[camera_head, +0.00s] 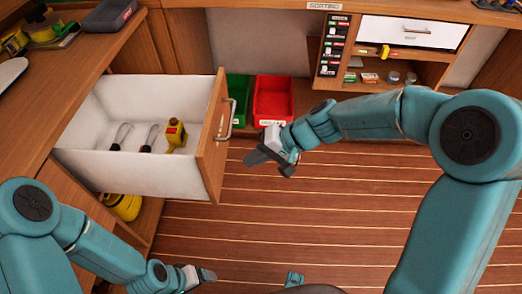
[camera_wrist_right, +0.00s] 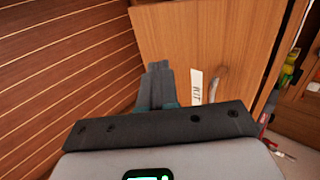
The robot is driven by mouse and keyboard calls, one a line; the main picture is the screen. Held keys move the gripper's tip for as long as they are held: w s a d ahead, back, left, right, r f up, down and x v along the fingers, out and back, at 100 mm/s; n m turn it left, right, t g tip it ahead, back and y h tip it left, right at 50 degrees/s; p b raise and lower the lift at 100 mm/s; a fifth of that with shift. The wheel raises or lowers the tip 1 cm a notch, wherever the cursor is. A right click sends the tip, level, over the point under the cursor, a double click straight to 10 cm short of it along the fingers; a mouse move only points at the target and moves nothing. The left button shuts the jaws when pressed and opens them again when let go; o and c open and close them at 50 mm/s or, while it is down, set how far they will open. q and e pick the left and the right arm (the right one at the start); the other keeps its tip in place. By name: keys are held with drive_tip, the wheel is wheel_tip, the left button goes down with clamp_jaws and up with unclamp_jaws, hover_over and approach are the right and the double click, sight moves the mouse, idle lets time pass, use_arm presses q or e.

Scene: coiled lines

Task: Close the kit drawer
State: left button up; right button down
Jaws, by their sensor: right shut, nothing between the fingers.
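The kit drawer (camera_head: 110,163) is pulled out to the right from the wooden cabinet at the left in the head view. Its white interior holds two dark-handled tools (camera_head: 148,138) and a yellow bottle (camera_head: 175,137) with a red mark. Its wooden front (camera_head: 214,135) has a metal handle (camera_head: 229,118); the front and its KIT label (camera_wrist_right: 197,87) show in the right wrist view. My right gripper (camera_head: 257,158) is shut and empty, to the right of the drawer front and apart from it in the head view. My left gripper (camera_head: 208,276) is low, in front of the drawer; its jaws are unclear.
A green bin (camera_head: 238,92) and a red bin (camera_head: 272,98) stand on the floor behind the drawer. A yellow object (camera_head: 124,205) sits below the drawer. The wood-plank floor (camera_head: 330,220) right of the drawer is clear. A shelf with a white drawer (camera_head: 400,35) is at the back right.

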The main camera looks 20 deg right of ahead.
sight(216, 169)
drive_tip(key=a+f, duration=0.1)
drive_tip(key=a, duration=0.1)
drive_tip(key=w+a+f, duration=0.1)
drive_tip(key=a, duration=0.1)
drive_tip(key=w+a, duration=0.1)
drive_tip(key=a, duration=0.1)
drive_tip(key=shift+f, duration=0.4)
use_arm(q)
drive_tip(key=shift+s+f, duration=0.2)
drive_tip(key=shift+f, duration=0.1)
use_arm(e)
drive_tip(key=shift+a, duration=0.35)
